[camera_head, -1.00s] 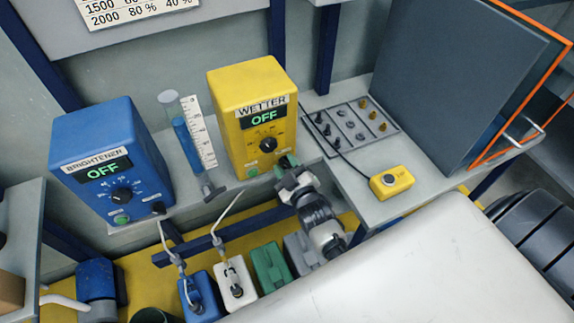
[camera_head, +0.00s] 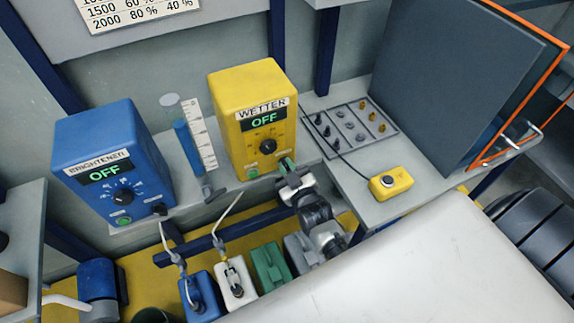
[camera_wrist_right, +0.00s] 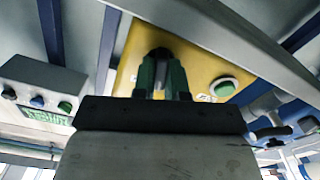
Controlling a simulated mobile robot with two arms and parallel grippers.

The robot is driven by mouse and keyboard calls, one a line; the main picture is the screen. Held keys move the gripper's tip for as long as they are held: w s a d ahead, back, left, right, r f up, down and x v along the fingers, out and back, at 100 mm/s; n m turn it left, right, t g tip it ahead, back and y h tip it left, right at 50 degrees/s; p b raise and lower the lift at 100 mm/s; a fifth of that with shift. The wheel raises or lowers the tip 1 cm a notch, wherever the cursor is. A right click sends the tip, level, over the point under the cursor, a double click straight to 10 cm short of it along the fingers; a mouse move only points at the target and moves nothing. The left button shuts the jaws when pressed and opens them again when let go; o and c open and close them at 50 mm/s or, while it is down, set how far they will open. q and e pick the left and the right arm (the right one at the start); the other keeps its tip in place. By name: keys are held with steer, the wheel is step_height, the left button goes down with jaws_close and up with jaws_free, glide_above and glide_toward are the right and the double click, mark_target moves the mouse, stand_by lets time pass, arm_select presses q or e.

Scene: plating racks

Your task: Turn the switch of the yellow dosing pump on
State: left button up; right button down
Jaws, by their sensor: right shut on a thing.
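The yellow dosing pump (camera_head: 249,98), labelled WETTER, stands on the shelf, and its display reads OFF. A black dial (camera_head: 268,147) and a green button (camera_head: 252,173) are on its front. My right gripper (camera_head: 287,165) is at the lower right of the pump's front, where its green fingers hide the switch in the head view. In the right wrist view the gripper (camera_wrist_right: 161,72) is shut on a dark knob, the switch (camera_wrist_right: 160,53), against the yellow front, left of the green button (camera_wrist_right: 222,87). My left gripper is not in view.
A blue pump (camera_head: 108,150), labelled BRIGHTENER, also reads OFF at the left. A measuring cylinder (camera_head: 188,148) stands between the pumps. A yellow button box (camera_head: 391,183) and a panel of knobs (camera_head: 350,128) are at the right. Several jugs stand below the shelf.

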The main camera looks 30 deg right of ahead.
steer(key=m+p, duration=0.1)
steer(key=m, duration=0.4)
steer(key=shift+d+m, duration=0.1)
steer(key=shift+m, duration=0.2)
steer(key=m, duration=0.5)
steer(key=shift+d, duration=0.1)
stand_by(0.3)
steer(key=c, duration=1.2)
jaws_free()
steer(key=shift+o, duration=0.2)
steer(key=shift+s, duration=0.1)
steer(key=s+b, duration=0.1)
steer(key=s, duration=0.9)
steer(key=shift+s+a, duration=0.3)
steer(key=shift+s, duration=0.05)
